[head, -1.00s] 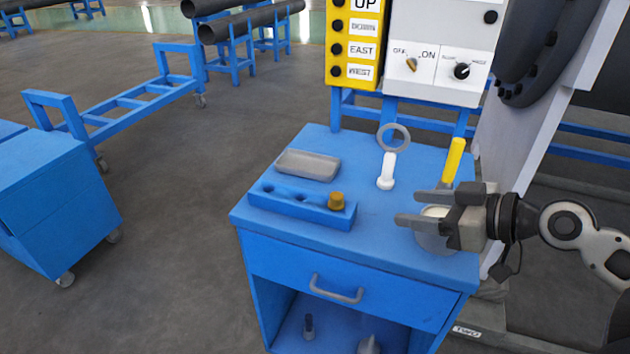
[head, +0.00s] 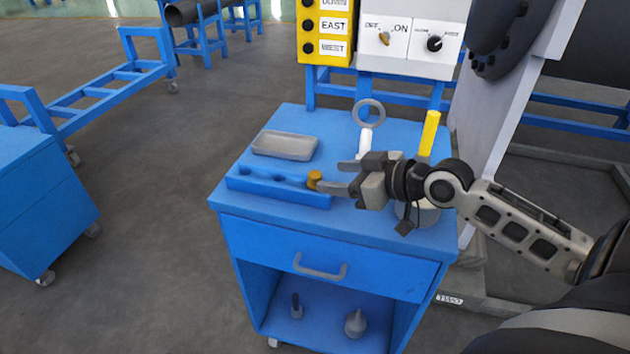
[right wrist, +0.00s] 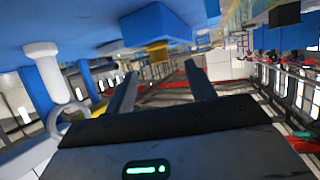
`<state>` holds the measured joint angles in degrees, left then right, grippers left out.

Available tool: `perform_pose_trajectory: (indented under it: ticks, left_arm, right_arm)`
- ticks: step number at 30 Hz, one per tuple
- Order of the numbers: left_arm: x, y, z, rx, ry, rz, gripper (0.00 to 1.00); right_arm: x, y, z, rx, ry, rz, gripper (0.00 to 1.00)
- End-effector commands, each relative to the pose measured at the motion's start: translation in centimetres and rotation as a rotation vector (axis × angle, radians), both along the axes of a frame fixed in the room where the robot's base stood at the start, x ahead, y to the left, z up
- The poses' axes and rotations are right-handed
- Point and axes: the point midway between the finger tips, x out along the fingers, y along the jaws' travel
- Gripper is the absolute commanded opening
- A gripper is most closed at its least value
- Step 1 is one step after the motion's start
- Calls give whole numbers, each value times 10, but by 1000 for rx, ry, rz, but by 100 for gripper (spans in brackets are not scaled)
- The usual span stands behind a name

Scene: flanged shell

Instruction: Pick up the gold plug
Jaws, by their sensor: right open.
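The gold plug (head: 314,179) stands in the right end of the blue block (head: 270,189) on top of the blue cabinet. My right gripper (head: 334,177) is open and empty, its fingers pointing left toward the plug. In the head view a fingertip lies close beside the plug; I cannot tell whether they touch. In the right wrist view the plug (right wrist: 158,51) appears beyond the two open fingers (right wrist: 160,85), roughly in line with the gap between them. My left gripper is not in view.
A grey tray (head: 285,146) lies behind the block. A white stand with a grey ring (head: 368,113), a yellow-handled item (head: 429,134) and a partly hidden round container (head: 425,214) are near my right arm. A control panel (head: 411,39) rises behind. The cabinet's left front edge is clear.

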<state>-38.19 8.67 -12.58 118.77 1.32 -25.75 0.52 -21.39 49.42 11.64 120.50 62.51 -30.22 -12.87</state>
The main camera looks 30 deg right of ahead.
Motion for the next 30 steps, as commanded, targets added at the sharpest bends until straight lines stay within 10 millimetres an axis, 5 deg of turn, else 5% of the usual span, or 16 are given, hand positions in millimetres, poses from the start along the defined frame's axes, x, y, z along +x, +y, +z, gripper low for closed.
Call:
perform_pose_trajectory:
  ticks: [10,20,25,30]
  left_arm:
    - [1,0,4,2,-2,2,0]
    - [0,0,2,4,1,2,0]
    - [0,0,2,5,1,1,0]
    - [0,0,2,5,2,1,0]
  right_arm:
    - [36,14,-19,3,-3,-2,55]
    - [40,16,-23,-1,1,0,55]
    - [40,16,-23,-1,1,0,8]
    - [40,16,-23,-1,0,0,7]
